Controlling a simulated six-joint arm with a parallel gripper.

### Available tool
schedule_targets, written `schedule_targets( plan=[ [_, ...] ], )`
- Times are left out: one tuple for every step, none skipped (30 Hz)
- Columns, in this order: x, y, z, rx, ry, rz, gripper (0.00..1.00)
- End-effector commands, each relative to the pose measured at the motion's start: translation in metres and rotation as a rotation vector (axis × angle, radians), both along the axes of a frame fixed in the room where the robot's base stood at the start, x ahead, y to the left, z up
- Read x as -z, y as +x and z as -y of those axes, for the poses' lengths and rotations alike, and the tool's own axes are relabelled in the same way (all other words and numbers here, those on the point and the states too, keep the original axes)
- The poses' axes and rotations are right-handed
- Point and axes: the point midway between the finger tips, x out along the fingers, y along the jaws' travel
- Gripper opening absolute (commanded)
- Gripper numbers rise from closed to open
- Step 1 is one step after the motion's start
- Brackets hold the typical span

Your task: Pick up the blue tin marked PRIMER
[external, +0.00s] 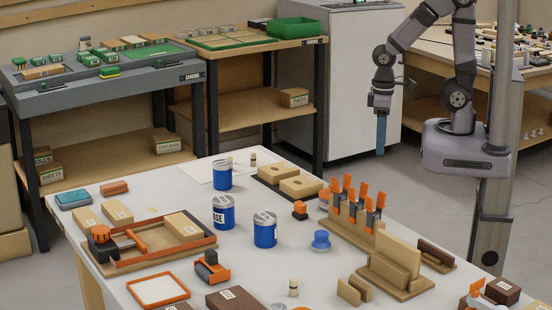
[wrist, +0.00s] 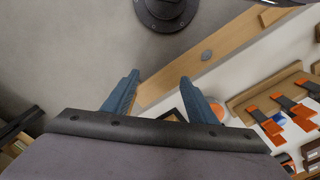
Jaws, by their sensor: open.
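Three blue tins with pale lids stand upright on the white table in the external view: a rear tin (external: 222,175), a middle tin (external: 223,213) and a front-right tin (external: 265,232). The middle tin's label shows letters that look like the end of BASE. I cannot read PRIMER on any tin. My gripper (external: 381,135) hangs pointing down, high and well to the right of the tins, beyond the table's back edge. In the wrist view its two blue fingers (wrist: 158,78) are apart with nothing between them. No tin can be made out clearly there.
A rack of orange-handled clamps (external: 352,215) stands between the tins and my arm's side; it also shows in the wrist view (wrist: 280,105). Tan blocks (external: 300,186) lie behind it. A blue spool-like piece (external: 320,240) sits right of the front-right tin. An orange-edged tray (external: 160,260) lies left.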

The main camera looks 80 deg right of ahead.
Motion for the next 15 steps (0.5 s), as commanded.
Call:
schedule_targets(
  plan=[
    [0.0, 0.0, 0.0, 0.0, 0.0, 0.0, 0.65],
    [0.0, 0.0, 0.0, 0.0, 0.0, 0.0, 0.68],
    [0.0, 0.0, 0.0, 0.0, 0.0, 0.0, 0.68],
    [0.0, 0.0, 0.0, 0.0, 0.0, 0.0, 0.68],
    [0.0, 0.0, 0.0, 0.0, 0.0, 0.0, 0.68],
    [0.0, 0.0, 0.0, 0.0, 0.0, 0.0, 0.68],
    [0.0, 0.0, 0.0, 0.0, 0.0, 0.0, 0.68],
    [0.0, 0.0, 0.0, 0.0, 0.0, 0.0, 0.68],
    [0.0, 0.0, 0.0, 0.0, 0.0, 0.0, 0.68],
    [0.0, 0.001, 0.0, 0.0, 0.001, 0.001, 0.68],
    [0.001, 0.002, -0.001, -0.001, 0.002, 0.004, 0.68],
    [0.002, 0.006, -0.003, -0.002, 0.006, 0.011, 0.68],
    [0.003, 0.01, -0.005, -0.003, 0.011, 0.02, 0.68],
    [0.004, 0.015, -0.007, -0.005, 0.017, 0.033, 0.68],
    [0.006, 0.025, -0.012, -0.007, 0.026, 0.055, 0.68]
  ],
)
